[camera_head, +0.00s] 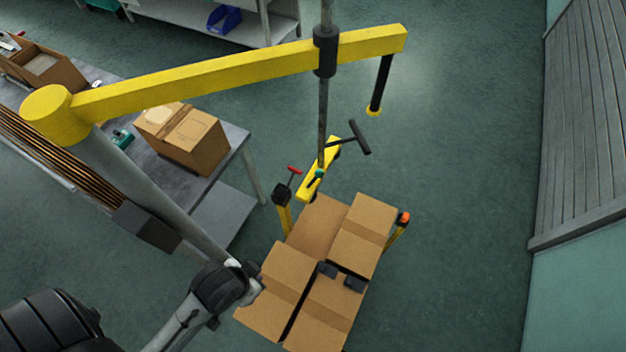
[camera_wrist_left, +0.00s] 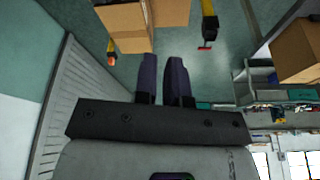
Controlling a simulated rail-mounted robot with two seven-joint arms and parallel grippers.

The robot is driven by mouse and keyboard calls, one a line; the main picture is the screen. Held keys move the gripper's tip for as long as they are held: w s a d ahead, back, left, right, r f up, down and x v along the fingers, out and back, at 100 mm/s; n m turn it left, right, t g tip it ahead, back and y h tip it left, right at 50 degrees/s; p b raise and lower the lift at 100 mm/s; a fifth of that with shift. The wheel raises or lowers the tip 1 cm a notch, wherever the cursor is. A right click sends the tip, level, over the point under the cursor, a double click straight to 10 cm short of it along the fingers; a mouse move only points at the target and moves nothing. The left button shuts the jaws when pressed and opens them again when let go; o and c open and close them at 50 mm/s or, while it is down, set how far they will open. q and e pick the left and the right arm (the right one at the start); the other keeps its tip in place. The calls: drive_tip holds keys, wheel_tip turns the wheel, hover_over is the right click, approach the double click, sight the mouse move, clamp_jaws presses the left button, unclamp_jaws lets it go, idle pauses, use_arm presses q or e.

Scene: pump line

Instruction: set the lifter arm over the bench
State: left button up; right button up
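The lifter arm is a long yellow beam (camera_head: 220,78), running from a round yellow pivot (camera_head: 55,112) on a grey post to the upper right. A black collar (camera_head: 326,52) sits on the beam around a thin upright rod, and a black handle (camera_head: 379,84) hangs at its far end. The grey bench (camera_head: 233,140) stands left, under the pivot half of the beam. My left gripper (camera_wrist_left: 163,72) shows empty in the left wrist view, its dark fingers a small gap apart and touching nothing. My right gripper does not show.
Cartons (camera_head: 362,222) are stacked below the beam, between a post with a red handle (camera_head: 294,170) and an orange-tipped post (camera_head: 403,218). A yellow tool with a black T-handle (camera_head: 360,138) is at the rod's lower end. A carton (camera_head: 195,140) stands on the bench. Floor is clear at right.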

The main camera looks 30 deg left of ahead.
sight(305, 202)
use_arm(q)
drive_tip(key=shift+n+g+h, duration=0.4)
drive_tip(key=shift+n+g, duration=0.1)
drive_tip(key=shift+n, duration=0.4)
drive_tip(key=s+f+b, duration=0.1)
drive_tip(key=f+b, duration=0.3)
drive_tip(key=f, duration=0.1)
drive_tip(key=d+f+b, duration=0.1)
drive_tip(key=f+b, duration=0.3)
drive_tip(key=f, duration=0.1)
drive_tip(key=s+d+f+b, duration=0.1)
drive_tip(key=f+b, duration=0.3)
drive_tip(key=shift+s+d+f, duration=0.1)
drive_tip(key=shift+s+f, duration=0.2)
drive_tip(key=shift+f, duration=0.1)
clamp_jaws()
drive_tip(key=w+a+n+t+y+b, duration=0.2)
drive_tip(key=w+t+b, duration=0.1)
drive_tip(key=w+t, duration=0.55)
drive_tip(key=w+r+t, duration=0.3)
drive_tip(key=r+t, duration=0.4)
drive_tip(key=r, duration=0.1)
drive_tip(key=shift+w+a+r+m+y, duration=0.25)
drive_tip(key=shift+a+r+m+y, duration=0.05)
drive_tip(key=shift+y, duration=0.1)
drive_tip(key=shift+w, duration=0.1)
